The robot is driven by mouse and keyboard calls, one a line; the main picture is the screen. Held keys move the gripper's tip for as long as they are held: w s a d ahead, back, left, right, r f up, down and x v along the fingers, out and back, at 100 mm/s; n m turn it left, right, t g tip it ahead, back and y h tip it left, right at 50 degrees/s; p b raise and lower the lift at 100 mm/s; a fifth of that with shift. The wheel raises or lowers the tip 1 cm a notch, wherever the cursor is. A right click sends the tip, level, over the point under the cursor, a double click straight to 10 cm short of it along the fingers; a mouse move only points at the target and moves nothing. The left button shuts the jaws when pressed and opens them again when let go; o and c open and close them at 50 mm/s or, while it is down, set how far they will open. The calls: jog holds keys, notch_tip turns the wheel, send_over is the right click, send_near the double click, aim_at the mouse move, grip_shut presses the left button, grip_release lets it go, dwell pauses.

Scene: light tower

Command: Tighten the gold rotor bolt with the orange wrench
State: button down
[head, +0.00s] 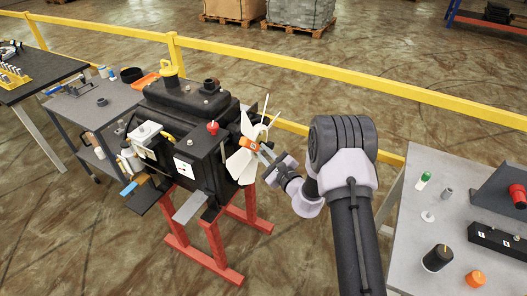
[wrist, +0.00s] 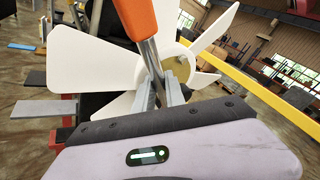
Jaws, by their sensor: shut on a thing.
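The orange wrench has an orange handle (head: 249,143) in front of the white fan rotor (head: 243,160) in the head view. In the wrist view its orange handle (wrist: 140,18) rises at the top and its metal shaft (wrist: 152,62) runs down between my fingers. My gripper (head: 265,150) is shut on the wrench; its fingers also show in the wrist view (wrist: 160,88). The white rotor (wrist: 90,60) fills the space behind. A small gold-coloured spot (wrist: 185,43), perhaps the gold bolt, shows near the hub. I cannot tell whether the wrench touches it.
The black engine (head: 190,110) carrying the rotor stands on a red stand (head: 215,237). A grey table (head: 450,230) with several parts is at right. A workbench (head: 100,108) is at left. A yellow rail (head: 300,65) runs behind. Floor between the stand and the right table is clear.

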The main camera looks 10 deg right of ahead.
jog(key=shift+r, duration=0.1)
jog(key=shift+w+r+p, duration=0.1)
jog(key=shift+r+p, duration=0.1)
jog(key=shift+p, duration=0.25)
jog(key=shift+w+d+r+m+g+p, duration=0.15)
jog(key=shift+w+m+g+p, duration=0.25)
jog(key=shift+p, duration=0.5)
jog(key=shift+s+f+b, duration=0.3)
jog(key=shift+b, duration=0.65)
jog(key=shift+s+d+b, duration=0.25)
jog(key=shift+s+d, duration=0.6)
jog(key=shift+d, duration=0.25)
jog(key=shift+s+d+b, duration=0.2)
jog(key=shift+s+d, duration=0.6)
jog(key=shift+d, duration=0.3)
